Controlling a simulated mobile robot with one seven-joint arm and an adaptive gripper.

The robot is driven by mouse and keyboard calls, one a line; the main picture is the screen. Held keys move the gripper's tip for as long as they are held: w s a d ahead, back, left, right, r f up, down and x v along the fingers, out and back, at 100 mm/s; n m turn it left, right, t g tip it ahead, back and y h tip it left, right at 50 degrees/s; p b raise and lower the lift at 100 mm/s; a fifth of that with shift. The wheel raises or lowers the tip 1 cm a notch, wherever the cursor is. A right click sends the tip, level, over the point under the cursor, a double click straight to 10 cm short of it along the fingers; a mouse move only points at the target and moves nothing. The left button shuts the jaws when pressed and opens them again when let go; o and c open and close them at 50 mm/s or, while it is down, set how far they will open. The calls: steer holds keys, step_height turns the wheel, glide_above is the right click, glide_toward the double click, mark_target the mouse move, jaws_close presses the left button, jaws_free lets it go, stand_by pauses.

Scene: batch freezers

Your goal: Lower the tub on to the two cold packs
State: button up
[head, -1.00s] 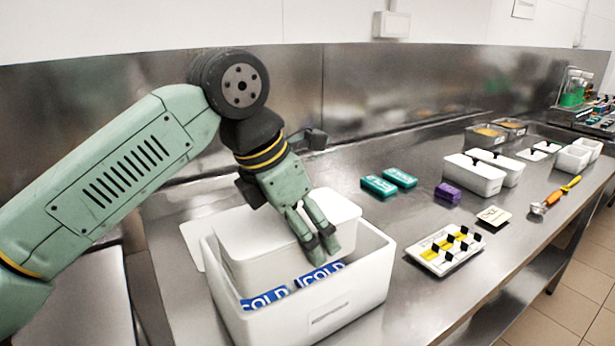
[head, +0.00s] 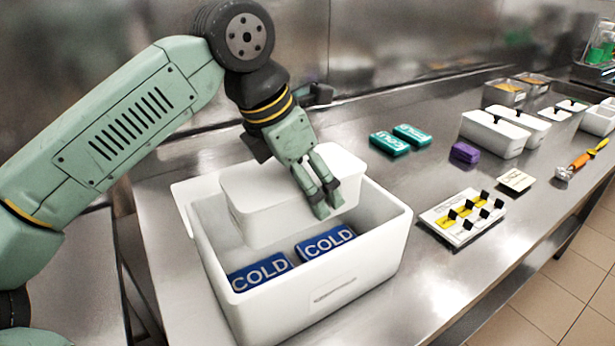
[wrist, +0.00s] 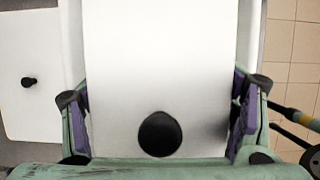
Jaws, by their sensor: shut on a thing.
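The white tub (head: 270,205) hangs tilted in the head view, partly inside the open white box (head: 345,285). My gripper (head: 328,205) is shut on the tub. In the wrist view the fingers of my gripper (wrist: 160,118) lie on both sides of the tub's white top (wrist: 160,60), which has a black knob. Two blue cold packs lie on the box floor: the left cold pack (head: 262,272) and the right cold pack (head: 326,242). Both show "COLD" and lie in front of the tub's lower edge. The tub appears above and behind them; the exact gap is unclear.
A white panel with a knob (wrist: 28,110) lies beside the box. Right of the box are a card with black clips (head: 462,215), two teal packs (head: 390,144), a purple block (head: 465,153) and white lidded tubs (head: 490,135). The steel counter (head: 400,190) between is clear.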

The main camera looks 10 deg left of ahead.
mark_target(307, 167)
steer(key=shift+f+b, duration=2.85)
steer(key=shift+f, duration=1.9)
steer(key=shift+f+b, duration=0.6)
steer(key=shift+f, duration=0.05)
steer(key=o, duration=1.8)
steer(key=shift+r, duration=0.1)
steer(key=shift+r+p, duration=5.3)
steer(key=shift+r, duration=2.65)
